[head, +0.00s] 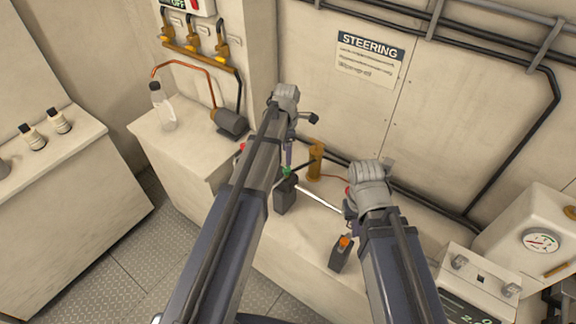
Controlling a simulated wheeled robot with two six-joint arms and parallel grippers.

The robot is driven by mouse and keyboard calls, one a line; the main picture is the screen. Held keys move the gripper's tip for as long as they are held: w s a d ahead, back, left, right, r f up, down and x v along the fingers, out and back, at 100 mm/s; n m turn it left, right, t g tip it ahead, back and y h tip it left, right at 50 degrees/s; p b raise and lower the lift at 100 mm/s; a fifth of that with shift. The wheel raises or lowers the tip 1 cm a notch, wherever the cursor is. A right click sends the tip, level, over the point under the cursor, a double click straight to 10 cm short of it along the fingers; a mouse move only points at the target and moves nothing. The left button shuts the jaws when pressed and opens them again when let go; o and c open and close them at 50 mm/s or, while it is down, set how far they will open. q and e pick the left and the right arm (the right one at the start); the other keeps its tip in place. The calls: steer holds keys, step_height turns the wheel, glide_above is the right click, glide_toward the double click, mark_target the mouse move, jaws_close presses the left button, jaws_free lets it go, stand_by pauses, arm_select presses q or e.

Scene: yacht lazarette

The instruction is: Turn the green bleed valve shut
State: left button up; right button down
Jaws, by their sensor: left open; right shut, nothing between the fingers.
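The green bleed valve (287,171) is small and sits on top of a dark block (285,197) on the pale bench. My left gripper (289,156) points down just above the valve, open. Whether its fingers touch or straddle the valve is too small to tell. My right gripper (351,208) is shut and empty, to the right of the valve and apart from it; its own wrist mostly hides its fingers. A silver rod (318,198) runs from near the green valve towards my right wrist.
A second dark block (340,258) with an orange top stands at the front right. An upright brass cylinder (315,161) stands behind the green valve. A clear bottle (161,107) and a dark motor-like part (231,122) are at left. A gauge box (535,240) is at right.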

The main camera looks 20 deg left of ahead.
mark_target(287, 168)
arm_select(q)
step_height(287, 168, down, 8)
steer(key=b, duration=0.7)
steer(key=shift+r, duration=0.25)
arm_select(e)
step_height(287, 168, down, 8)
steer(key=shift+r, duration=0.25)
steer(key=shift+r, duration=0.1)
arm_select(q)
jaws_close()
